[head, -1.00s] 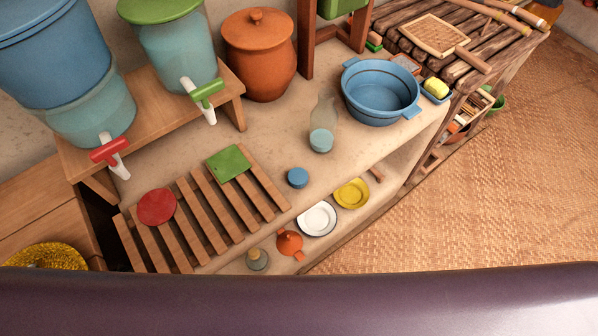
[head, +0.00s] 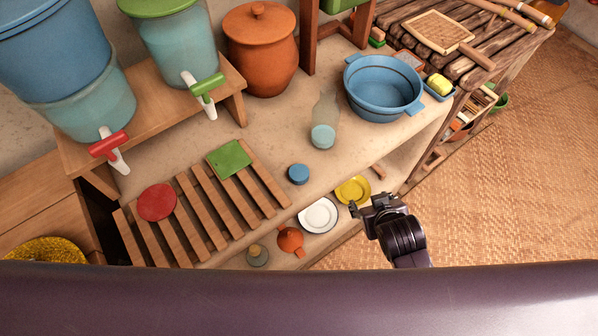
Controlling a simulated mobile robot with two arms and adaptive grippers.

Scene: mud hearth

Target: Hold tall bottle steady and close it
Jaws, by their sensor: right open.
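The tall bottle (head: 324,120) is clear, with pale blue at its base, and stands upright on the earthen counter. Its faint upper part leaves it hard to tell how the mouth looks. A round blue cap (head: 298,174) lies on the counter in front of the bottle, apart from it. My right gripper (head: 362,206) is open and empty. It is in front of the counter's edge, over the yellow plate's near side in the picture, well apart from bottle and cap. My left gripper is not in view.
A blue basin (head: 383,88) stands right of the bottle. A slatted wooden rack (head: 200,205) with red and green pieces lies to the left. Plates, including a white one (head: 318,215), sit on the lower shelf. Counter around the cap is clear.

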